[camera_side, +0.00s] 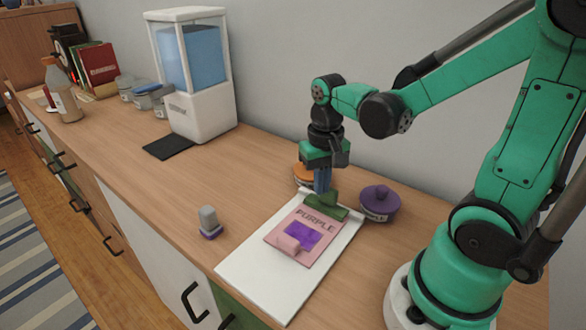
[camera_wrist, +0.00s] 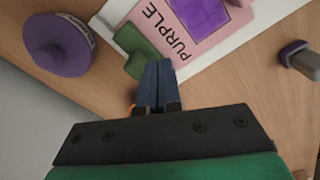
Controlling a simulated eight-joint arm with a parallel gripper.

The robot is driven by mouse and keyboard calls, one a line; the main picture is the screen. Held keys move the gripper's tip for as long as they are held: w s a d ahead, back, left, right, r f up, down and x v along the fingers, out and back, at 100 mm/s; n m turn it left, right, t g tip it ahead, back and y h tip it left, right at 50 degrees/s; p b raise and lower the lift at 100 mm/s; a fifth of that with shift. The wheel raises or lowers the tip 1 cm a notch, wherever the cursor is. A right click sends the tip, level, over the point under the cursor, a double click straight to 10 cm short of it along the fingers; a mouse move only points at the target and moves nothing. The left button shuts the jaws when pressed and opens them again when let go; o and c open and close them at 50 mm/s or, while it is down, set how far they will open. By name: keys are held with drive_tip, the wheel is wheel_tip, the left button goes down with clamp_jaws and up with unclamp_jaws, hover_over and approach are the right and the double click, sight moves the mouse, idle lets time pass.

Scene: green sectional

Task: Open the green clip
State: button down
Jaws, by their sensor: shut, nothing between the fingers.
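The green clip (camera_side: 327,206) sits at the far end of a white board (camera_side: 257,266), over the top edge of a pink card (camera_side: 281,252) marked PURPLE. The clip also shows in the wrist view (camera_wrist: 134,46). My gripper (camera_side: 323,188) points down at the clip, its blue fingers together with nothing between them. In the wrist view the fingertips (camera_wrist: 157,68) are right beside the clip's green lever. I cannot tell whether they touch it. The fingers hide part of the clip in the wrist view.
A purple lidded pot (camera_side: 379,203) stands right of the board and an orange-lidded pot (camera_side: 304,175) behind my gripper. A grey stamp (camera_side: 209,222) stands left. The counter's middle is clear towards the water dispenser (camera_side: 193,75).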

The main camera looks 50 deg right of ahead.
sight(326, 199)
drive_tip(key=shift+f, duration=0.1)
drive_tip(key=shift+f, duration=0.9)
drive_tip(key=shift+f, duration=0.1)
drive_tip(key=shift+d, duration=1.1)
drive_tip(key=shift+a, duration=0.15)
drive_tip(key=shift+a+r, duration=0.6)
drive_tip(key=shift+a, duration=0.15)
wheel_tip(326, 199, up, 6)
drive_tip(key=shift+f, duration=0.1)
idle(0.4)
